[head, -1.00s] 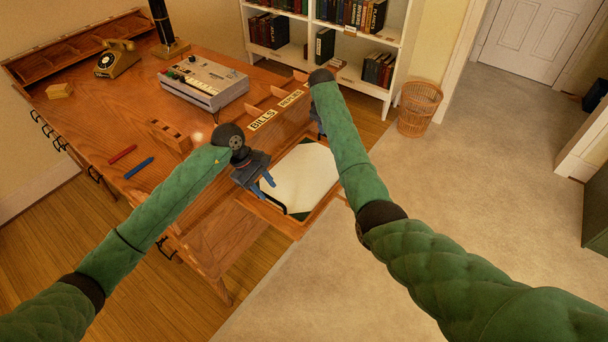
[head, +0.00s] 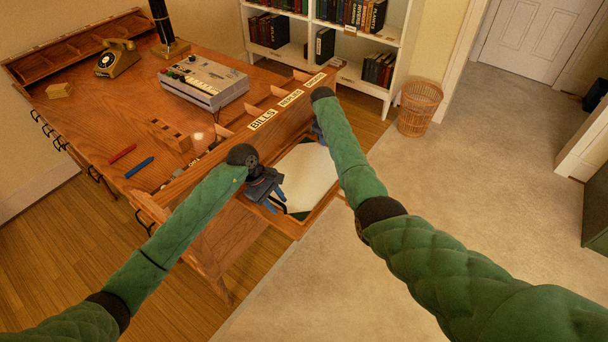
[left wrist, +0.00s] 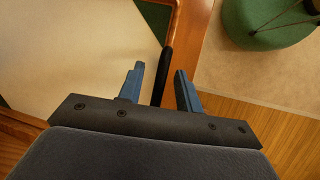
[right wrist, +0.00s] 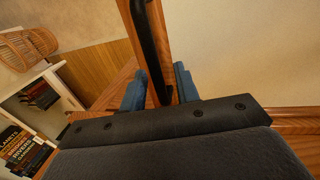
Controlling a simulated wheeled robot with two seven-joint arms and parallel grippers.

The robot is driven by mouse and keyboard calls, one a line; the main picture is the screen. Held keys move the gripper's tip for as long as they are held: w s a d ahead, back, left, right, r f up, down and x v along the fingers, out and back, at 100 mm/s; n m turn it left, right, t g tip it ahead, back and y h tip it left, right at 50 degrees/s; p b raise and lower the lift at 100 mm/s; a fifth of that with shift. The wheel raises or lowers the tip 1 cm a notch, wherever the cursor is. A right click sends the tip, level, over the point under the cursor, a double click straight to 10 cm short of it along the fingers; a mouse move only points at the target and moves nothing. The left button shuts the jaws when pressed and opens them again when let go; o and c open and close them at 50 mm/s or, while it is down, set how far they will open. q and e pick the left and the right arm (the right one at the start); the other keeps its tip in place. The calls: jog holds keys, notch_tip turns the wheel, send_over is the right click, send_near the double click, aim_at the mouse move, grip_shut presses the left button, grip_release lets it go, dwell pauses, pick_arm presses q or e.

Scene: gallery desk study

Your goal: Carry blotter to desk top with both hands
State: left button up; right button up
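The blotter (head: 306,175) is a cream pad with dark corners, lying in a wooden tray below the labelled desk front in the head view. Its cream face also fills the left of the left wrist view (left wrist: 75,50). My left gripper (head: 276,207) is open at the blotter's near end; a black bar lies between its fingers (left wrist: 160,85), with gaps beside it. My right gripper (right wrist: 160,90) is open at the far end, largely hidden by its arm in the head view. A wooden edge with a black strip runs between its fingers. The desk top (head: 95,115) is above and left.
On the desk top stand a grey machine (head: 205,82), a telephone (head: 115,58), a wooden block holder (head: 170,134), a red pen (head: 122,153) and a blue pen (head: 139,167). A bookcase (head: 348,45) and wicker basket (head: 419,108) stand behind. Open carpet lies right.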

pick_arm(q)
grip_shut()
pick_arm(e)
grip_shut()
jog(key=shift+r, duration=0.1)
dwell(0.8)
